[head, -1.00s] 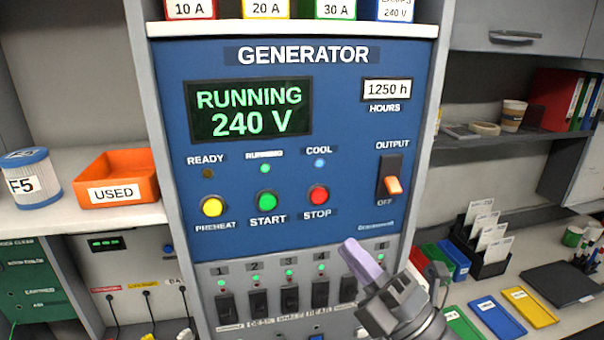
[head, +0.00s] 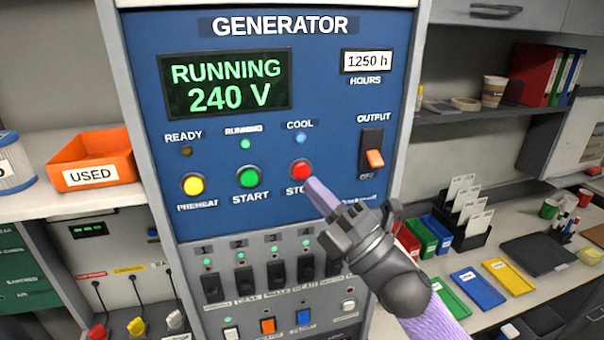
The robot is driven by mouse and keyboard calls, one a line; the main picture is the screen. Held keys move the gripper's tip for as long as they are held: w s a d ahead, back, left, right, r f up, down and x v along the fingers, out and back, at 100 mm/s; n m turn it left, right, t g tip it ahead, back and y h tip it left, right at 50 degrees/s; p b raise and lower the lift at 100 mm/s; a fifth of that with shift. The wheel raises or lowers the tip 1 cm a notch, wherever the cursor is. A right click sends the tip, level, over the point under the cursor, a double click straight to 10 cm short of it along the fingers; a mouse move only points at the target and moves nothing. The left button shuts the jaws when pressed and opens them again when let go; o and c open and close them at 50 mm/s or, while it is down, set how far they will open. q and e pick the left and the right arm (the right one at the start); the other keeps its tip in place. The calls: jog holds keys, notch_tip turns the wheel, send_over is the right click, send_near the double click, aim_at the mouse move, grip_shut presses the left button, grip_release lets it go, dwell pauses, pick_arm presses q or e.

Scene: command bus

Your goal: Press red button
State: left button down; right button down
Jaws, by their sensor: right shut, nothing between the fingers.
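The red STOP button (head: 301,169) sits on the blue generator panel (head: 330,120), right of the green START button (head: 249,177) and the yellow PREHEAT button (head: 193,185). My right gripper (head: 313,187) is shut and empty. Its pale purple fingertips are just below and right of the red button and cover part of the STOP label. I cannot tell whether they touch the button. The display (head: 228,84) reads RUNNING 240 V. My left gripper is not in view.
An orange OUTPUT switch (head: 375,158) is at the panel's right. Black breaker switches (head: 243,280) run below, partly hidden by my right gripper. An orange USED bin (head: 90,160) stands on the left shelf. Coloured trays (head: 478,287) lie on the right counter.

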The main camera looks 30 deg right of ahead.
jog(key=shift+w+d, duration=0.25)
jog(key=shift+w, duration=0.6)
jog(key=shift+w, duration=0.15)
dwell(1.3)
jog(key=shift+w+d, duration=0.1)
jog(key=shift+w, duration=0.2)
jog(key=shift+w+b, duration=0.3)
jog(key=shift+w, duration=0.05)
dwell(0.6)
jog(key=shift+s, duration=0.8)
